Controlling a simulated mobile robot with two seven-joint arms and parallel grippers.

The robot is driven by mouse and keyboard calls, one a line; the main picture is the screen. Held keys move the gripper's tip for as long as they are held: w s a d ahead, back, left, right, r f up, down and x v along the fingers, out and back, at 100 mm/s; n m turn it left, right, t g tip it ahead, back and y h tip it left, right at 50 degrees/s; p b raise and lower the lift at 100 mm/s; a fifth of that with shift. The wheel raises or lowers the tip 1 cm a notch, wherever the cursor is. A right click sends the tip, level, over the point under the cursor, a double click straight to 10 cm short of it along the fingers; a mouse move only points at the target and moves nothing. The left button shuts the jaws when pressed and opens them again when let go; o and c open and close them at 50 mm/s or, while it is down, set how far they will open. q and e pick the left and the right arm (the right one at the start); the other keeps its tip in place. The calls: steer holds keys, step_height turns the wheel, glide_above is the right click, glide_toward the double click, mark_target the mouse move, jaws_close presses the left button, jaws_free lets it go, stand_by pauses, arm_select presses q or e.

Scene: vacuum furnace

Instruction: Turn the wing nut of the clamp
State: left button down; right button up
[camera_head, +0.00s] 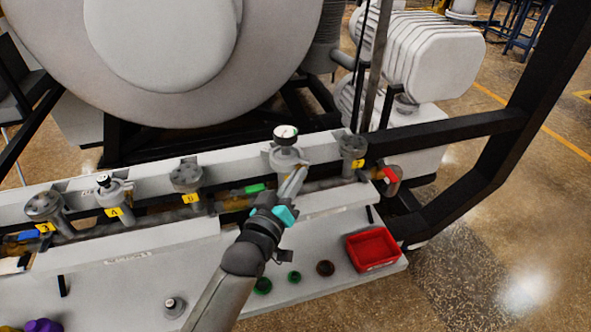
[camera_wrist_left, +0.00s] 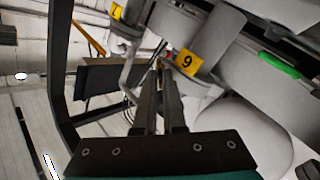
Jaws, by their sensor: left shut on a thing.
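My left gripper (camera_head: 298,174) reaches up from the bottom of the head view to the pipe fittings below the round gauge (camera_head: 286,134). In the left wrist view its two dark fingers (camera_wrist_left: 159,66) are close together, shut on a small part at their tips. The tips are next to a yellow tag marked 9 (camera_wrist_left: 187,63). The part is mostly hidden by the fingers; it appears to be the wing nut, but its shape and angle cannot be told. The clamp's outline is also unclear. My right gripper is in neither view.
Grey valves with yellow tags (camera_head: 187,178) line the pipe to the left. A green handle (camera_head: 255,188) and a red one (camera_head: 390,174) sit on the pipe. A red tray (camera_head: 372,249) and small rings (camera_head: 325,268) lie on the shelf. A black frame (camera_head: 490,170) stands right.

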arm_select(q)
steer(key=shift+m+p, duration=1.45)
steer(key=shift+m, duration=1.85)
steer(key=c, duration=1)
jaws_free()
